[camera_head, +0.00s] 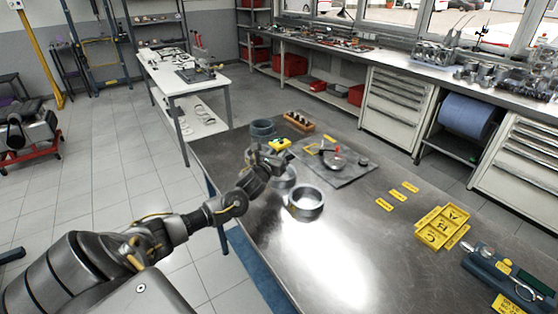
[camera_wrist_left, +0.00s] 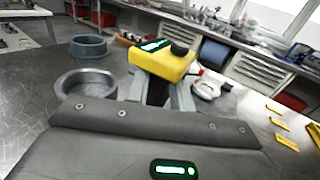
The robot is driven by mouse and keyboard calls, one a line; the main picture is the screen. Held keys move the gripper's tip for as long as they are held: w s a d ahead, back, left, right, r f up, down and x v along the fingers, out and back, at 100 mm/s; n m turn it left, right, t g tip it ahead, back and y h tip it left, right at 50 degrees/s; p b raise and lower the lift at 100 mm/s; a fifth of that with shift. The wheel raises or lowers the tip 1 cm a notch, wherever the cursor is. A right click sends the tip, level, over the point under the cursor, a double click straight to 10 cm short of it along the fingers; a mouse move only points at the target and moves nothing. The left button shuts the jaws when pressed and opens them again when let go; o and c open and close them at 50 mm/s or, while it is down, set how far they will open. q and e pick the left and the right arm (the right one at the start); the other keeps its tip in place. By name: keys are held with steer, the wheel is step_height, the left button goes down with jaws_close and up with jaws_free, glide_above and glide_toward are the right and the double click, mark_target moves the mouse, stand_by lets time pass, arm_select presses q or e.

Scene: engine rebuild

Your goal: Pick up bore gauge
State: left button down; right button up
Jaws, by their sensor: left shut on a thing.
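The bore gauge appears to be the yellow, boxy device with a dark face and a black knob, seen in the left wrist view (camera_wrist_left: 162,62) and in the head view (camera_head: 279,144). My left gripper (camera_head: 275,160) is shut on it, with the two grey fingers (camera_wrist_left: 158,92) below its yellow body. The gauge is at the far left part of the metal bench, apparently just above the top; the exact gap cannot be told. The gauge's lower part is hidden behind the fingers and wrist. My right gripper is in neither view.
Metal rings (camera_head: 306,204) stand on the bench (camera_head: 330,260) close to my left gripper, with a blue-grey ring (camera_head: 262,128) beyond. A grey mat (camera_head: 346,178) with tools lies to the right. Yellow trays (camera_head: 440,228) stand further right. The bench's near middle is clear.

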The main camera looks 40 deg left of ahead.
arm_select(q)
steer(key=s+d+r+b, duration=0.4)
steer(key=s+r, duration=0.5)
steer(key=s, duration=0.3)
steer(key=shift+s+d, duration=0.2)
steer(key=shift+d, duration=0.3)
steer(key=shift+r, duration=0.1)
steer(key=shift+r+p, duration=0.7)
steer(key=shift+r, duration=0.7)
